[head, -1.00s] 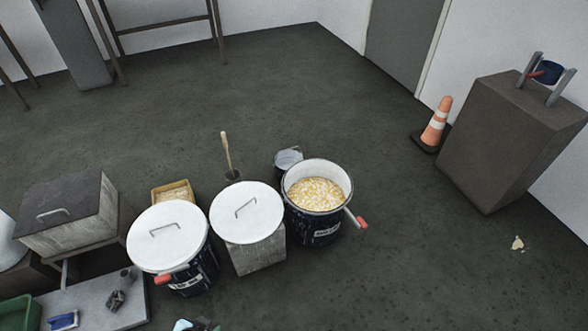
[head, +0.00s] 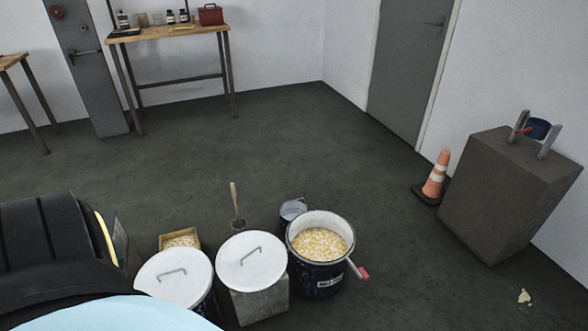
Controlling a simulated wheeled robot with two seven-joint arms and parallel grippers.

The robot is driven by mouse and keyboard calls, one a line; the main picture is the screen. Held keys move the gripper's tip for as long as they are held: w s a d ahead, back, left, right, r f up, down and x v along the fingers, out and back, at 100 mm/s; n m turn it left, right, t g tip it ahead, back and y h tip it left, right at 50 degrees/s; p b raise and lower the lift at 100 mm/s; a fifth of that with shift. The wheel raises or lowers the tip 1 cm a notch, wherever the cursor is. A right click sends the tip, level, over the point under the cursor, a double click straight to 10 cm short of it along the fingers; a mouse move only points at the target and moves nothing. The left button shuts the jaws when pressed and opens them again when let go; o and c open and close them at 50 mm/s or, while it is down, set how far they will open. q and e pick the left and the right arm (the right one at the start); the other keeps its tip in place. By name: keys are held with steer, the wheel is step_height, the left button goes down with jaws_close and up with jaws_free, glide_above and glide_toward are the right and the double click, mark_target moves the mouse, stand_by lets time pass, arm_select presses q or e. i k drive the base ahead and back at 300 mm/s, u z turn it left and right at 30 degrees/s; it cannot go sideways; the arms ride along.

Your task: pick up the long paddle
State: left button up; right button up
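The long paddle (head: 235,200) is likely the pale wooden shaft standing nearly upright behind the white-lidded containers. Its lower end goes into a small dark holder (head: 239,223) on the floor, and whatever is at that end is hidden. Neither of my grippers can be made out. A large black ribbed shape with a yellow stripe and a light blue part fills the lower left, and seems to be part of my own arm.
An open pot (head: 318,276) of pale yellow flakes, with a red-tipped handle, and a small bucket (head: 292,210) are to the right. A straw-coloured box (head: 180,238) is left. The floor behind is clear.

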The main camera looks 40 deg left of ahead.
mark_target(232, 185)
steer(key=z, duration=0.2)
steer(key=i, duration=2.9)
steer(key=u, duration=2.1)
steer(key=i, duration=4.2)
steer(key=u, duration=2.8)
